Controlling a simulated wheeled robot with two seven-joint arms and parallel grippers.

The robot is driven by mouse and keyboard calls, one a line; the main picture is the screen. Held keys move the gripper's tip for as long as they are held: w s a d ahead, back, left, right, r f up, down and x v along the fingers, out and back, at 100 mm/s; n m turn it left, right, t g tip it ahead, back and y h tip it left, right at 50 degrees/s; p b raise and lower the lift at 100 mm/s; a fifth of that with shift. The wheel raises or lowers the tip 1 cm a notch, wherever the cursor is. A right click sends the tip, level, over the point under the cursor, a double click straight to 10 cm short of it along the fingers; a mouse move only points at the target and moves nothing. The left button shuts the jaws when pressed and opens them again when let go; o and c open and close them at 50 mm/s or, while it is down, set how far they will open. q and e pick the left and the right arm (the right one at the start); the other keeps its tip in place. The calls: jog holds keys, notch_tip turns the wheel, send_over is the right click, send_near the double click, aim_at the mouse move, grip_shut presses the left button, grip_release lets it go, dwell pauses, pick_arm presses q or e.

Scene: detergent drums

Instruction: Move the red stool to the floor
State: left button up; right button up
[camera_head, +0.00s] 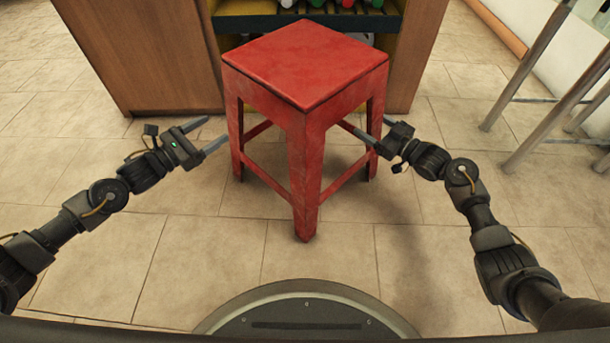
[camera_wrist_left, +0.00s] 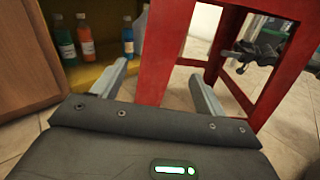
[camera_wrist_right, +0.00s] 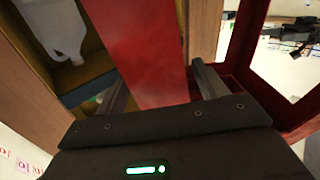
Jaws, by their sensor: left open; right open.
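The red stool (camera_head: 305,65) stands upright in the middle of the head view, one leg toward me. Whether its feet touch the floor (camera_head: 190,260) is hard to tell. My left gripper (camera_head: 217,130) is open beside the stool's left leg. In the left wrist view that leg (camera_wrist_left: 166,50) shows between the open fingers, with the tips at or just short of it. My right gripper (camera_head: 362,121) is open, its fingers on either side of the right leg. That leg (camera_wrist_right: 140,50) fills the gap between the fingers in the right wrist view.
A wooden shelf unit (camera_head: 150,55) stands close behind the stool, with several bottles (camera_wrist_left: 86,38) on its yellow shelf. Grey metal legs (camera_head: 535,65) stand at the right. Tiled floor is clear in front and to the left.

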jog(key=v, duration=1)
jog(key=shift+s+d, duration=0.2)
jog(key=shift+d, duration=0.05)
jog(key=shift+r, duration=0.1)
